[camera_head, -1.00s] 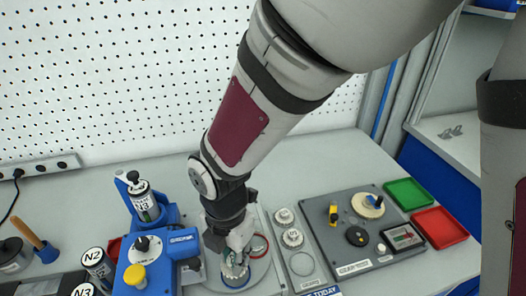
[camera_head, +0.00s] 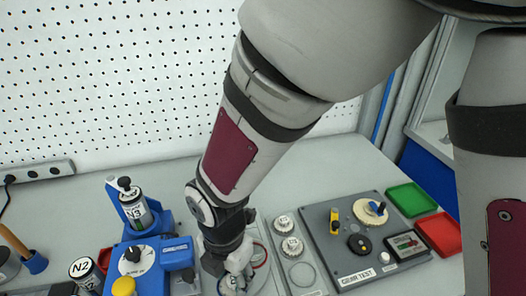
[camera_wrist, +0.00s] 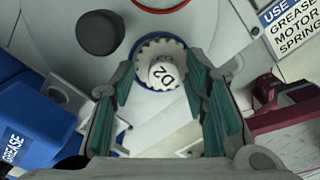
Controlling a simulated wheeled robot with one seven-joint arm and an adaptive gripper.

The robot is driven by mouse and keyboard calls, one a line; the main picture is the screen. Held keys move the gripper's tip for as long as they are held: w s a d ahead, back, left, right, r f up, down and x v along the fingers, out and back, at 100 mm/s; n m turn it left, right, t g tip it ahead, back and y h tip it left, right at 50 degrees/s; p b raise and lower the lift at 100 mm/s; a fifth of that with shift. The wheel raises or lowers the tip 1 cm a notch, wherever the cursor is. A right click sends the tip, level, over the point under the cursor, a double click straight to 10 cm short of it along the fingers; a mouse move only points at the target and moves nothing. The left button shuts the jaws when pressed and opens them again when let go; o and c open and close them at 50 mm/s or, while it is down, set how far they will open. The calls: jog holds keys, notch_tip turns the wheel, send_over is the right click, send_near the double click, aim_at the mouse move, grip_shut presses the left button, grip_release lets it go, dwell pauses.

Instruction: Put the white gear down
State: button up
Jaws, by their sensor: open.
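The white gear (camera_wrist: 162,62), marked D2, sits inside a blue ring on a round grey plate (camera_wrist: 215,30) in the wrist view. My gripper (camera_wrist: 160,78) is open, with its green-padded fingers either side of the gear's near edge; whether they touch it I cannot tell. In the head view my gripper (camera_head: 238,262) points down low over the plate at the bottom edge. The gear is mostly hidden there by the gripper and the frame edge.
A blue grease unit (camera_head: 158,258) stands close left of my gripper, with bottle N3 (camera_head: 136,212) behind. Right are a strip with white gears (camera_head: 292,247), the grey gear test board (camera_head: 327,245), a green tray (camera_head: 411,199) and a red tray (camera_head: 440,233). A dark knob (camera_wrist: 100,33) stands near the gear.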

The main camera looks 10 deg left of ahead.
aim_at(232, 279)
jog(key=shift+r, duration=0.15)
notch_tip(232, 279, up, 12)
jog(key=w+d+r+m+t, duration=0.1)
jog(key=w+d+r+m, duration=0.2)
jog(key=d+r+m, duration=0.35)
jog(key=s+d+r+m+t, duration=0.2)
jog(key=s+d+m, duration=0.1)
jog(key=d+m, duration=0.8)
jog(key=s+d+r+m+t, duration=0.2)
jog(key=s+d+m, duration=0.1)
jog(key=d+m, duration=0.9)
jog(key=shift+s+r+m, duration=0.2)
jog(key=shift+r+m, duration=0.2)
jog(key=shift+m, duration=0.55)
